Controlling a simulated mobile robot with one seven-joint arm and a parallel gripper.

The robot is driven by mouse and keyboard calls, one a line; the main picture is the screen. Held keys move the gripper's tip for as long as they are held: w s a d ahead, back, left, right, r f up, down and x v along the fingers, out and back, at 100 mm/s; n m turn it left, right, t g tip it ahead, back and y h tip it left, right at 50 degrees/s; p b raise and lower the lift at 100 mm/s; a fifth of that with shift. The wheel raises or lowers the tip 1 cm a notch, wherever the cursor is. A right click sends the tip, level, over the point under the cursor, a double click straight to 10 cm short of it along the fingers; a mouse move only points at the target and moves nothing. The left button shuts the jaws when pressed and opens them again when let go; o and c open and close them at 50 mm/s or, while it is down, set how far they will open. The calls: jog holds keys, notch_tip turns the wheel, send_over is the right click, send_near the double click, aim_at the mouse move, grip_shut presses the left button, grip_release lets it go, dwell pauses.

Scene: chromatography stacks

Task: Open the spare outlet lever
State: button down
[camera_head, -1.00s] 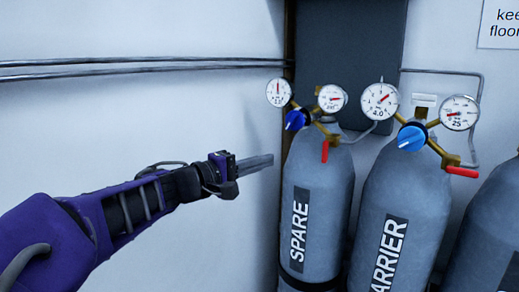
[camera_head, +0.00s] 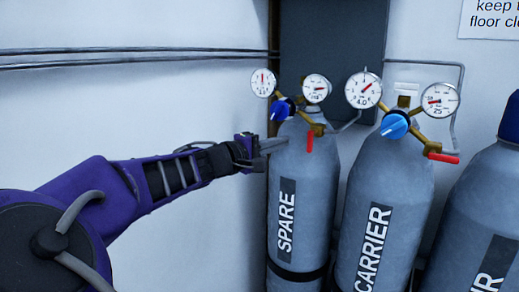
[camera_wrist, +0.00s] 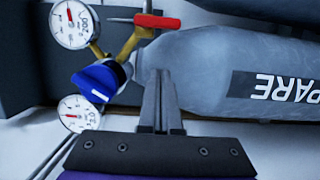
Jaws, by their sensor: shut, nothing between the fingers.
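The spare outlet lever is a small red handle (camera_head: 310,142) hanging down from the brass fitting on the SPARE cylinder (camera_head: 300,205). In the wrist view the red lever (camera_wrist: 157,21) is at the top, beyond the brass body. My gripper (camera_head: 280,144) is shut and empty, its fingertips just left of the lever, in front of the cylinder's shoulder. In the wrist view my gripper (camera_wrist: 159,74) points up, below the lever and apart from it. The blue regulator knob (camera_head: 282,108) is above my gripper. It also shows in the wrist view (camera_wrist: 98,86).
Two gauges (camera_head: 264,82) (camera_head: 316,88) sit above the spare regulator. The CARRIER cylinder (camera_head: 385,200) stands close on the right, with its light-blue knob (camera_head: 396,126) and sideways red lever (camera_head: 443,158). Pipes run along the left wall. The space left of SPARE is free apart from my arm.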

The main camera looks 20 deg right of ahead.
aim_at(310, 142)
jog(key=s+d, duration=0.2)
jog(key=s, duration=0.1)
jog(key=shift+d, duration=0.35)
dwell(0.3)
